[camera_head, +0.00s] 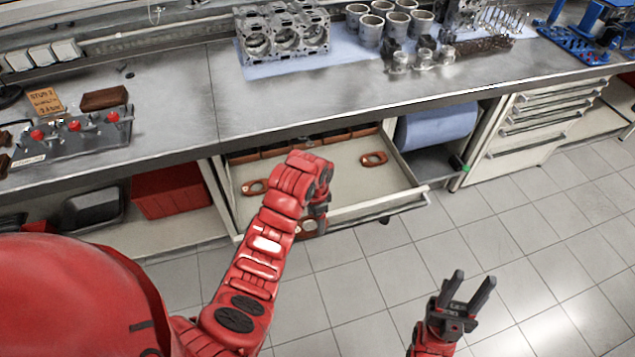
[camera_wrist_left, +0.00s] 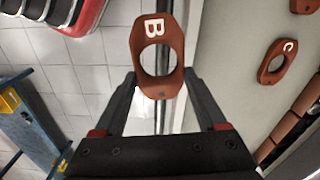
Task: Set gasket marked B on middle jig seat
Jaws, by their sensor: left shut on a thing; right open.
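The brown-red gasket marked B (camera_wrist_left: 174,60) is an oval ring held between the fingertips of my left gripper (camera_wrist_left: 159,82) in the left wrist view. In the head view my left gripper (camera_head: 314,215) is over the front edge of the open drawer, mostly hidden by its own wrist. The jig (camera_head: 75,140), a grey block with several red knobs, sits on the bench at the left; its seats are too small to tell apart. My right gripper (camera_head: 468,298) is open and empty above the floor at lower right.
The open drawer (camera_head: 345,185) holds a gasket at left (camera_head: 256,187) and one at right (camera_head: 374,158); one marked C (camera_wrist_left: 277,61) shows in the wrist view. A brown block (camera_head: 104,98) and an orange note (camera_head: 46,101) are behind the jig. The bench (camera_head: 170,90) beside it is clear.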

